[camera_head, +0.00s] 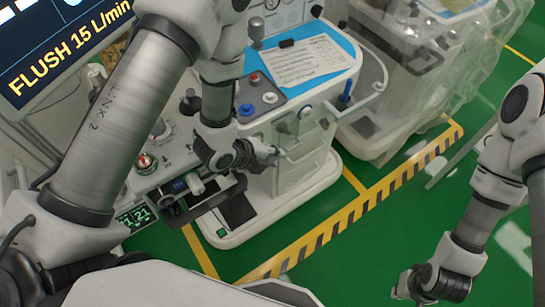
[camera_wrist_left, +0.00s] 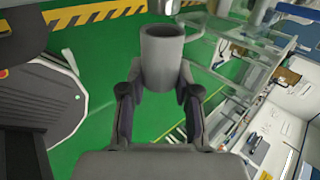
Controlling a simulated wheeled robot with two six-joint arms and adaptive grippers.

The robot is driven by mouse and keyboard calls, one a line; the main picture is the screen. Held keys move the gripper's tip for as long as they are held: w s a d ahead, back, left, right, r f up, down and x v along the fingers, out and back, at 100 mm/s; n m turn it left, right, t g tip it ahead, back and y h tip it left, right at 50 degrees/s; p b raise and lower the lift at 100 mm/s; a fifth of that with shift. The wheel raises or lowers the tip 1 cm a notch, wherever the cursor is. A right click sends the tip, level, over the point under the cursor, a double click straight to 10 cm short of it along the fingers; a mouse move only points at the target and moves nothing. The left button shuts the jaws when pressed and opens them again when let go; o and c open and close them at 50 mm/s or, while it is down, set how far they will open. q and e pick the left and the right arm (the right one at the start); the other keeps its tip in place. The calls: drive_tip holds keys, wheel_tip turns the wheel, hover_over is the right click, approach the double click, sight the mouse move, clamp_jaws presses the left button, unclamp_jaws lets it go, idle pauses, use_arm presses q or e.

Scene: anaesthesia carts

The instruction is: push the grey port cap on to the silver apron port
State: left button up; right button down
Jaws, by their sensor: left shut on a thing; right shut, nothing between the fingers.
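My left gripper (camera_head: 262,154) is shut on the grey port cap, a plain hollow cylinder that shows clearly between the fingers in the left wrist view (camera_wrist_left: 162,62). In the head view the gripper is in front of the white cart's front face, and the cap is small and hard to make out there. A small round pale fitting (camera_head: 305,112) on that face, up and right of the gripper, may be the silver apron port; I cannot tell for sure. The cap is held clear of the floor. My right gripper (camera_head: 408,284) is shut and empty, low at the right.
The white cart (camera_head: 318,172) carries a blue mat with a paper sheet (camera_head: 305,62) and several knobs. A plastic-covered cart (camera_head: 405,110) stands behind it at the right. Yellow-black tape (camera_head: 365,200) marks the green floor, which is open between the arms.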

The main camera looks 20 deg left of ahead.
use_arm(q)
drive_tip(key=shift+w+a, duration=0.85)
drive_tip(key=shift+a, duration=0.2)
drive_tip(key=o, duration=1.1)
drive_tip(key=shift+o, duration=0.2)
drive_tip(key=v, duration=0.7)
drive_tip(key=shift+s+a+r, duration=0.1)
drive_tip(key=shift+a+r, duration=0.05)
